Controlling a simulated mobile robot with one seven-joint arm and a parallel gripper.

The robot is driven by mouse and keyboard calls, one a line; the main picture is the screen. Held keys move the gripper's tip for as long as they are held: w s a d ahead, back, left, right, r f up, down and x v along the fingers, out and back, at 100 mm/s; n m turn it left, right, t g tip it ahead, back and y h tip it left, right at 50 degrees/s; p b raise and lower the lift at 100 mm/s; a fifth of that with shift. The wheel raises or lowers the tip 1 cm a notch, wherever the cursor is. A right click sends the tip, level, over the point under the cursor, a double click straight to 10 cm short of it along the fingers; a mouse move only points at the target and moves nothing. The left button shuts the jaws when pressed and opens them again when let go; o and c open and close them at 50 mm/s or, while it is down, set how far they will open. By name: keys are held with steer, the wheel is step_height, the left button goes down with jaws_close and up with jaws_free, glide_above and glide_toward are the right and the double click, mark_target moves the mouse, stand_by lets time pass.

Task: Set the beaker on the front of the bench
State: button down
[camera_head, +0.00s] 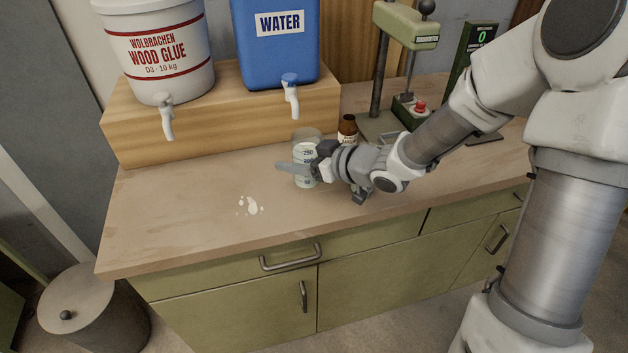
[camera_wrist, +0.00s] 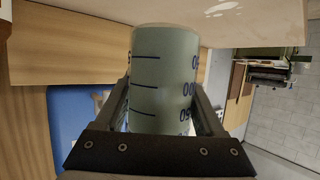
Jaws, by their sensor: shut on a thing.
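The beaker (camera_head: 306,158) is clear with blue graduation marks and pale grey-green contents. It stands upright at the middle of the bench (camera_head: 200,215), in front of the wooden riser. My gripper (camera_head: 300,168) reaches in from the right and is shut on the beaker. In the wrist view the beaker (camera_wrist: 163,75) fills the space between my two fingers (camera_wrist: 165,110). I cannot tell whether its base touches the bench top. Part of the beaker is hidden by my fingers.
White spots (camera_head: 251,206) mark the bench left of the beaker. A brown bottle (camera_head: 347,128) stands close behind my gripper. A glue bucket (camera_head: 158,55) and a blue water container (camera_head: 275,45) stand on the riser (camera_head: 215,118), taps forward. A green press (camera_head: 405,30) is behind right.

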steer(key=shift+f+b, duration=0.95)
steer(key=shift+f, duration=2.55)
steer(key=shift+f, duration=0.25)
jaws_free()
steer(key=shift+r, duration=0.1)
steer(key=shift+r, duration=0.15)
steer(key=p+v, duration=0.3)
steer(key=v, duration=0.9)
